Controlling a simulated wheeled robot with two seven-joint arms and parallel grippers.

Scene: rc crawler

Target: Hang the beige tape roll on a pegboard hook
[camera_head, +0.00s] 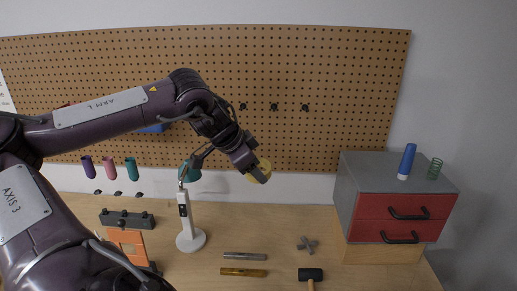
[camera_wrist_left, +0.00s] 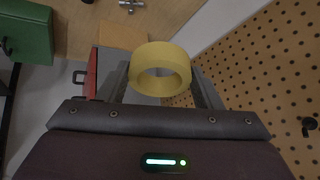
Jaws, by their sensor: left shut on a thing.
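The beige tape roll (camera_head: 264,166) is held by my left gripper (camera_head: 254,172) in front of the lower part of the pegboard (camera_head: 330,60), above the bench. In the left wrist view the roll (camera_wrist_left: 160,54) sits between the two fingers of the gripper (camera_wrist_left: 162,88), its round hole showing. Several dark hooks (camera_head: 274,106) stand in a row on the pegboard, above and to the right of the gripper. A hook (camera_wrist_left: 308,124) also shows at the right edge of the left wrist view. The roll is apart from the hooks. My right gripper is not in view.
A grey cabinet with red drawers (camera_head: 405,207) stands at the right, with a blue bottle (camera_head: 407,161) and a green coil (camera_head: 435,168) on top. A white lamp (camera_head: 190,238) stands below my left arm. Metal bars (camera_head: 244,256) and a mallet (camera_head: 310,275) lie on the bench (camera_head: 300,220).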

